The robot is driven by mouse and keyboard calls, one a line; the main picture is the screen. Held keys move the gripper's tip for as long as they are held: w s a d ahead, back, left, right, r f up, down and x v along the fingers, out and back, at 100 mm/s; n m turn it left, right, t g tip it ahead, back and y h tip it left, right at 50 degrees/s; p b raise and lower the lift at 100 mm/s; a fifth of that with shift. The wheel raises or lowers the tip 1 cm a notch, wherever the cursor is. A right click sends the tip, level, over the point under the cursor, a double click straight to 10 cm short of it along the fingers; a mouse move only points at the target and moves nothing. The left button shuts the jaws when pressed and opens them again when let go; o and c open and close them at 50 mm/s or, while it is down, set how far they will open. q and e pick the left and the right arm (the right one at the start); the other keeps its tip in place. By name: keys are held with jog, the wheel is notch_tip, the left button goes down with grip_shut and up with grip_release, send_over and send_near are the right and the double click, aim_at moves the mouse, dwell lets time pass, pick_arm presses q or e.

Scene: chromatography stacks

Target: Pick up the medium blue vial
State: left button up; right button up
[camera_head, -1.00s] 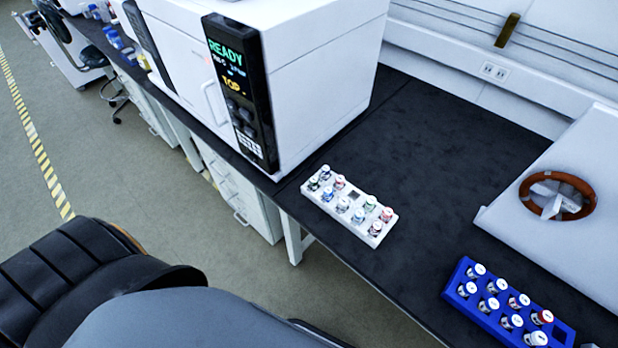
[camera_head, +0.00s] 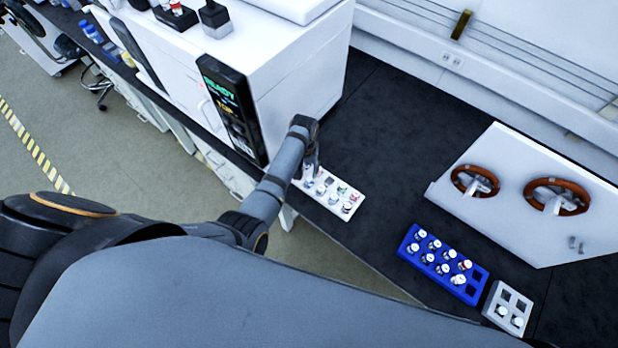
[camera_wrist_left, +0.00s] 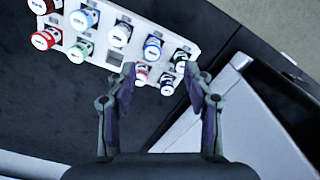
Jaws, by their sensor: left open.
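The white rack (camera_wrist_left: 99,42) holds several small vials with white caps and coloured rings; in the head view it stands on the dark bench beside the white machine. The vial with the stronger blue ring (camera_wrist_left: 152,48), which looks like the medium blue one, stands upright in the rack in the left wrist view. A paler blue vial (camera_wrist_left: 119,36) stands to its left. My left gripper (camera_wrist_left: 160,77) is open and empty, its fingertips either side of a red vial (camera_wrist_left: 141,74) and a dark vial (camera_wrist_left: 167,84), just short of the blue one. My right gripper is out of view.
The white machine (camera_head: 290,75) stands close behind my left wrist. A blue rack (camera_head: 410,251) of vials and a small grey rack (camera_head: 490,300) lie to the right. A white panel with brown rings (camera_head: 500,220) is at the far right. Dark bench between is clear.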

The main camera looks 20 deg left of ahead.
aim_at(309, 179)
pick_arm(q)
jog(key=shift+w+d+r, duration=0.4)
jog(key=shift+w+d, duration=0.1)
jog(key=shift+d, duration=0.2)
notch_tip(309, 179, down, 5)
jog(key=b, duration=0.3)
jog(key=shift+r, duration=0.15)
jog(key=f+b, duration=0.2)
jog(key=b, duration=0.1)
jog(key=f+b, duration=0.3)
jog(key=shift+s+a+f, duration=0.1)
jog(key=shift+s+f, duration=0.1)
jog(key=shift+r, duration=0.15)
grip_shut()
